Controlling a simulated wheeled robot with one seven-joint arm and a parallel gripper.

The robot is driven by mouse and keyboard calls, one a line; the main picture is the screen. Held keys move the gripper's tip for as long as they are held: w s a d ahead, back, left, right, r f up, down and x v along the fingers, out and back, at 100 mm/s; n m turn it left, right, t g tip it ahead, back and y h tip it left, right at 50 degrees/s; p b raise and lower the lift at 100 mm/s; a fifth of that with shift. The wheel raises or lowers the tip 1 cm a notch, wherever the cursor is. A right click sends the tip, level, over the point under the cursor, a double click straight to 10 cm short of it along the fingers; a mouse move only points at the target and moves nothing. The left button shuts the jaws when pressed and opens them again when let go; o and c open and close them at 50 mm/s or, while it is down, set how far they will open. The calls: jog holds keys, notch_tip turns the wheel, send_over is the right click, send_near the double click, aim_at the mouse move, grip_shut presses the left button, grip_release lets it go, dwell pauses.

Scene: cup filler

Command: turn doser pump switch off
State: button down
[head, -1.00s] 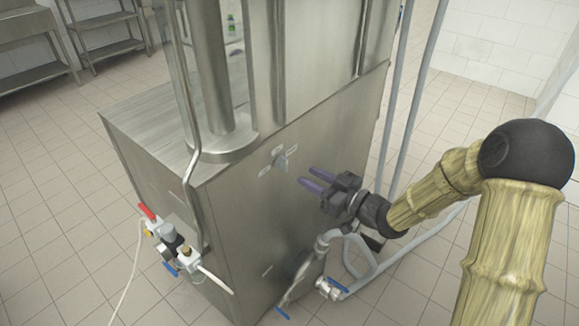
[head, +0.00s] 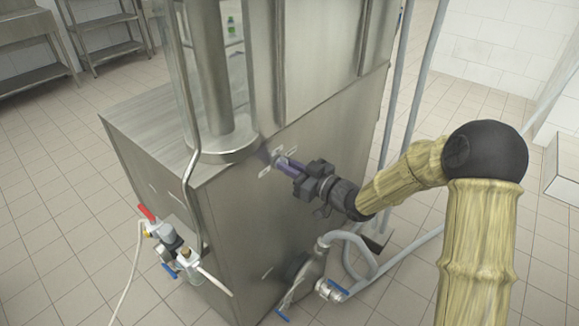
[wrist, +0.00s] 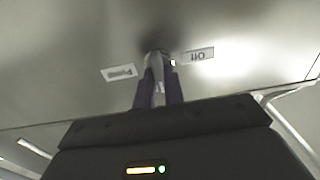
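The doser pump switch (wrist: 154,64) is a small light-grey knob on the side panel of the steel machine (head: 240,215). In the wrist view an upside-down "Off" label (wrist: 198,54) is right of the knob, and another label (wrist: 119,73), seemingly "Pump", is to its left. My gripper (head: 281,161) is at the switch. In the wrist view its two purple fingers (wrist: 159,85) are close together, one on each side of the knob, and look shut on it. The fingers hide much of the knob in the head view.
A valve group with a red handle (head: 147,212) sticks out at the machine's lower left corner. A pipe fitting with a blue-handled valve (head: 330,289) and hoses are below my gripper. Grey vertical pipes (head: 402,100) stand behind my wrist.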

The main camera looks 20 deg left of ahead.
jog(key=shift+f+n+b, duration=0.15)
jog(key=shift+n+b, duration=0.25)
jog(key=shift+b, duration=0.15)
jog(key=shift+s+f+n+b, duration=0.15)
jog(key=shift+n+b, duration=4.15)
jog(key=shift+b, duration=0.65)
jog(key=shift+s+f+n+b, duration=0.1)
jog(key=shift+f+n+b, duration=0.05)
jog(key=shift+n+b, duration=4.45)
jog(key=shift+b, duration=0.35)
jog(key=c, duration=1.5)
grip_release()
jog(key=shift+r, duration=0.1)
